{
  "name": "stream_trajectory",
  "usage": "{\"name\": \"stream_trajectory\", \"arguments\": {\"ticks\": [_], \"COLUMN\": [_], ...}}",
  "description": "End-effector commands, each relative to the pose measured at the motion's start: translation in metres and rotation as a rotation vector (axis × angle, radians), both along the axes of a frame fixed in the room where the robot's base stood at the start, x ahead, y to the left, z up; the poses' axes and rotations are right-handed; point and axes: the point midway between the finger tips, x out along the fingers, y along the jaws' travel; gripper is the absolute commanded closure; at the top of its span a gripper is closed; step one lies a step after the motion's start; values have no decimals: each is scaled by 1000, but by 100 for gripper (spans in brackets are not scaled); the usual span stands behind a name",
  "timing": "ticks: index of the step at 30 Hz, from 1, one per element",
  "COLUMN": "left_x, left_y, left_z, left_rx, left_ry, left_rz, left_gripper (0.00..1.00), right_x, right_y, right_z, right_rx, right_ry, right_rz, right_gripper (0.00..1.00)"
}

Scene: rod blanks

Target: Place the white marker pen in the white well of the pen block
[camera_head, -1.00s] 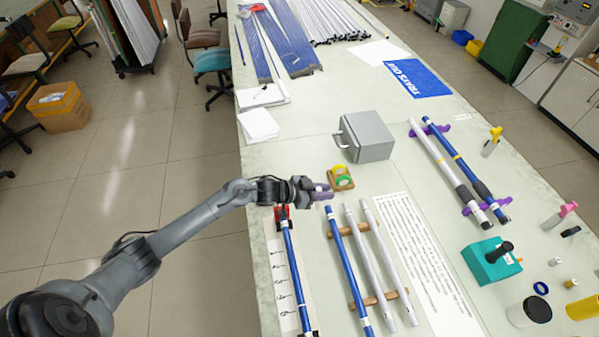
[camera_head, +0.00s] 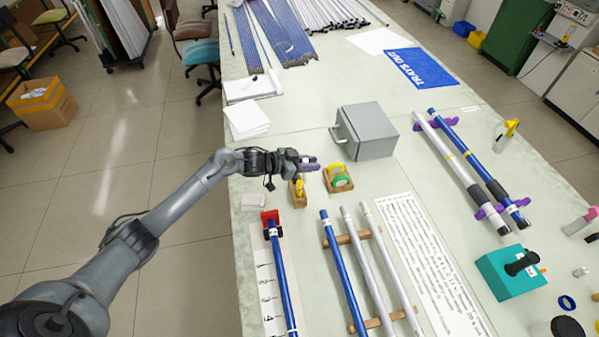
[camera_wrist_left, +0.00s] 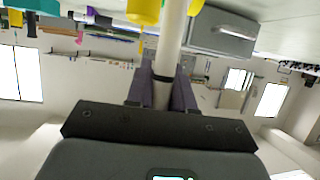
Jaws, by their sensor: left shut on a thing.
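My left gripper (camera_head: 311,163) is over the table, just behind a small wooden block (camera_head: 298,192) with a yellow item on it, probably the pen block. In the left wrist view, its purple fingers (camera_wrist_left: 163,88) are shut on a white rod-like thing, the white marker pen (camera_wrist_left: 172,42), which points away from the palm. Yellow shapes (camera_wrist_left: 143,11) show on both sides of the pen there. In the head view the pen is too small to make out. The block's wells, including the white one, cannot be made out. My right gripper is in neither view.
A wooden holder with green and yellow tape rolls (camera_head: 340,178) stands close to the right. A grey metal box (camera_head: 368,130) is behind it. Blue and white rods (camera_head: 385,262) lie on wooden rests in front. A red-ended stop (camera_head: 270,221) holds a blue rod on a ruler board.

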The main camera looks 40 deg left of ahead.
Motion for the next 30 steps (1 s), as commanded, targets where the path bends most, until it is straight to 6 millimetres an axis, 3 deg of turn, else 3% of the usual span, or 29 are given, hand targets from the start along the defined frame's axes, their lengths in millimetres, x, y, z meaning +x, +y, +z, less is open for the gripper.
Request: {"name": "stream_trajectory", "arguments": {"ticks": [3, 9, 16, 24, 30], "left_x": [1, 2, 2, 2, 2], "left_y": [22, 40, 43, 43, 43], "left_z": [-14, -24, -34, -65, -66], "left_rx": [1, 1, -1, 0, 0], "left_ry": [1, 0, 2, 1, -1], "left_rz": [3, 0, -1, 0, 0], "left_gripper": [100, 100, 100, 100, 100], "right_x": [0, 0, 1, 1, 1], "right_y": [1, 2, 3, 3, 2], "right_z": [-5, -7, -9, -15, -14], "right_rx": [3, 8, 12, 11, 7], "right_ry": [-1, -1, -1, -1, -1], "right_rz": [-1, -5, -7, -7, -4], "right_gripper": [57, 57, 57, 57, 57]}}
